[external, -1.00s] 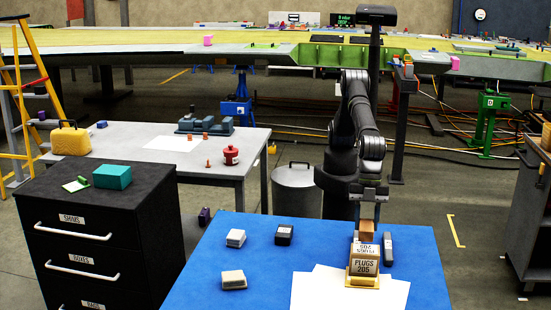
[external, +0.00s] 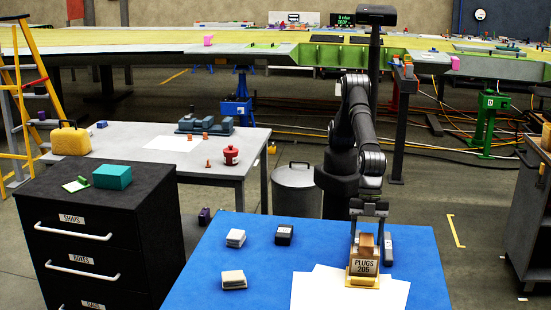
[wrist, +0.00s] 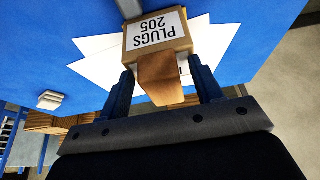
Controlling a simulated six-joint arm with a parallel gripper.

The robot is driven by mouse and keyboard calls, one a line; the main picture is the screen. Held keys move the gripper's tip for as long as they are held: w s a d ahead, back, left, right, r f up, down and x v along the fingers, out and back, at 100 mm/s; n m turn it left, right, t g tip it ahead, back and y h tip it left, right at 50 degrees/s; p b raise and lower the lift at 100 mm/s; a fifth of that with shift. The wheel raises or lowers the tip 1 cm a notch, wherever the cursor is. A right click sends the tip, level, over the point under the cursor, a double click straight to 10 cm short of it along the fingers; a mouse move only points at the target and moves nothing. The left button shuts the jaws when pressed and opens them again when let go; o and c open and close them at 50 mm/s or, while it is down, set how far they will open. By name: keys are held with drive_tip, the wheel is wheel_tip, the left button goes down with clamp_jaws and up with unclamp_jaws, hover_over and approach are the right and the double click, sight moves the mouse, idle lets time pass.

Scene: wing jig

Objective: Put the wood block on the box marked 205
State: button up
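The box marked PLUGS 205 (external: 364,267) stands on the white sheets on the blue table; its label also shows in the wrist view (wrist: 155,32). The brown wood block (external: 366,245) is at the top of this box, behind the label in the external view. It also shows in the wrist view (wrist: 161,80). My gripper (external: 368,230) is open just above, with one finger on each side of the block. The wrist view shows gaps between the fingers and the block. Whether the block lies fully flat is hard to tell.
A dark grey object (external: 388,247) lies close to the right of the box. A black box (external: 284,234) and two pale-topped blocks (external: 235,238) (external: 234,279) are on the left of the blue table. White sheets (external: 328,288) lie around the box.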

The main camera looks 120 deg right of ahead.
sight(367, 236)
drive_tip(key=shift+s+r, duration=0.1)
drive_tip(key=shift+r, duration=0.4)
drive_tip(key=v, duration=1.1)
drive_tip(key=shift+d, duration=0.15)
drive_tip(key=x, duration=1.2)
drive_tip(key=shift+f, duration=0.25)
wheel_tip(367, 236, up, 3)
drive_tip(key=shift+r, duration=0.55)
drive_tip(key=shift+s+f, duration=0.1)
